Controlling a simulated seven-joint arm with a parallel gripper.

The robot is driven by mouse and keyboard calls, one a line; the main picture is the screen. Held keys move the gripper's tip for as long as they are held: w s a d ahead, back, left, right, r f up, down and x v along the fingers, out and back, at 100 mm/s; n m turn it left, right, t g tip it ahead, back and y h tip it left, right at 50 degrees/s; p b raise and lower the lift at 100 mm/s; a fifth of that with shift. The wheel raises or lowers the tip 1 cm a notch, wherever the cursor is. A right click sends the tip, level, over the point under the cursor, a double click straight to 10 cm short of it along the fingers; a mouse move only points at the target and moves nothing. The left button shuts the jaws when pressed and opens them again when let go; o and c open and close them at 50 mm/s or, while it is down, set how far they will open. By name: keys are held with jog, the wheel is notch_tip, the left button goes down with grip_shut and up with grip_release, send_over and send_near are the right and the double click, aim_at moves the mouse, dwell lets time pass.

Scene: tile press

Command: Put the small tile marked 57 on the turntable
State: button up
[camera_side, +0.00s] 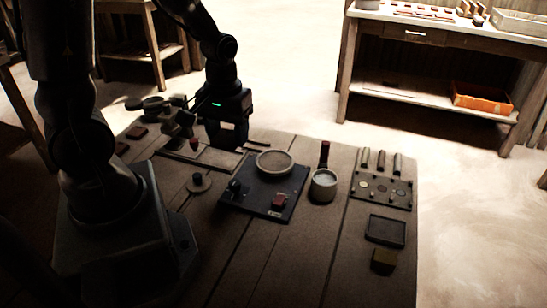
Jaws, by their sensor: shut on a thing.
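My gripper (238,147) points down near the far edge of the table, behind and left of a round pale-topped disc (275,161). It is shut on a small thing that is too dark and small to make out. The disc looks like the turntable and sits at the back of a dark square board (257,207). I see nothing on its top. No number 57 can be read in this view. Small reddish tile-like pieces lie at the far left, one here (137,132) and another nearer (122,149).
The dark board also bears a red block (279,202) and a dark knob (235,186). Further right are a tool rack (381,207), a shallow tray (385,231) and a yellowish-brown block (383,261). The front middle tabletop is clear.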

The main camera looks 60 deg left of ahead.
jog(key=w+a+f, duration=0.3)
jog(key=w+f, duration=0.1)
jog(key=w, duration=0.5)
send_over(276, 160)
jog(key=f, duration=0.5)
jog(key=shift+s+d, duration=0.15)
jog(key=shift+s, duration=0.25)
jog(key=shift+w+f, duration=0.1)
jog(key=shift+f, duration=0.05)
jog(key=shift+w+f, duration=0.15)
jog(key=shift+f, duration=0.75)
jog(key=shift+w+f, duration=0.1)
jog(key=shift+f, duration=0.8)
jog(key=shift+f, duration=0.1)
